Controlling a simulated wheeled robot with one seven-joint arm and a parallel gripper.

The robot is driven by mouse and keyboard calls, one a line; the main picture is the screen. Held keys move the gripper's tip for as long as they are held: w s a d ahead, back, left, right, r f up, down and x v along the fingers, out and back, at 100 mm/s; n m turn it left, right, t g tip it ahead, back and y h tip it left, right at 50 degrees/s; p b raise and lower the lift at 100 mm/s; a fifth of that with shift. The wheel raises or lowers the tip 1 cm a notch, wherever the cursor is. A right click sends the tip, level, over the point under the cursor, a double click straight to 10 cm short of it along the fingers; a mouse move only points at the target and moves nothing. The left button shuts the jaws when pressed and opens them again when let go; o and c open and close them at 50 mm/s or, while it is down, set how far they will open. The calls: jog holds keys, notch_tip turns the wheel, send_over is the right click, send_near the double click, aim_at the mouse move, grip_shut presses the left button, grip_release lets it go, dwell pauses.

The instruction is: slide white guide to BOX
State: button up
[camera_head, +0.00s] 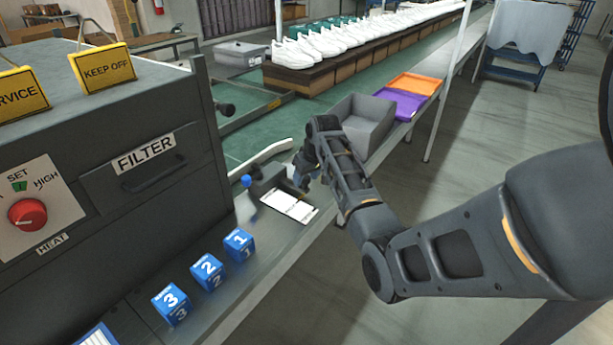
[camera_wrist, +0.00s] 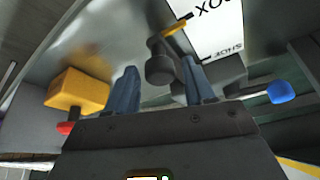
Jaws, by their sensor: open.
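The white guide (camera_head: 262,158) is a curved white bar lying across the green belt beside the dark machine. A white card (camera_head: 290,206) lies on the metal ledge; the wrist view shows it (camera_wrist: 212,30) with the words BOX and SHOE, upside down. A dark grey knob (camera_wrist: 160,68) with a yellow pointer (camera_wrist: 176,27) stands beside the card. My gripper (camera_head: 303,178) is low over the ledge near the card. In the wrist view, my gripper (camera_wrist: 158,76) is open, with the knob showing between its fingers; I cannot tell whether they touch it.
A blue ball knob (camera_head: 246,181) stands left of the card. Blue numbered cubes (camera_head: 207,271) line the ledge in front. A grey bin (camera_head: 362,123), a purple tray (camera_head: 402,104) and an orange tray (camera_head: 414,84) sit beyond my gripper. The FILTER machine (camera_head: 110,130) blocks the left.

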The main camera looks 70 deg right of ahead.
jog(key=shift+o, duration=0.4)
jog(key=shift+r, duration=0.1)
jog(key=v, duration=0.7)
jog(key=shift+r, duration=0.25)
jog(key=shift+s+a, duration=0.1)
jog(key=shift+s, duration=0.15)
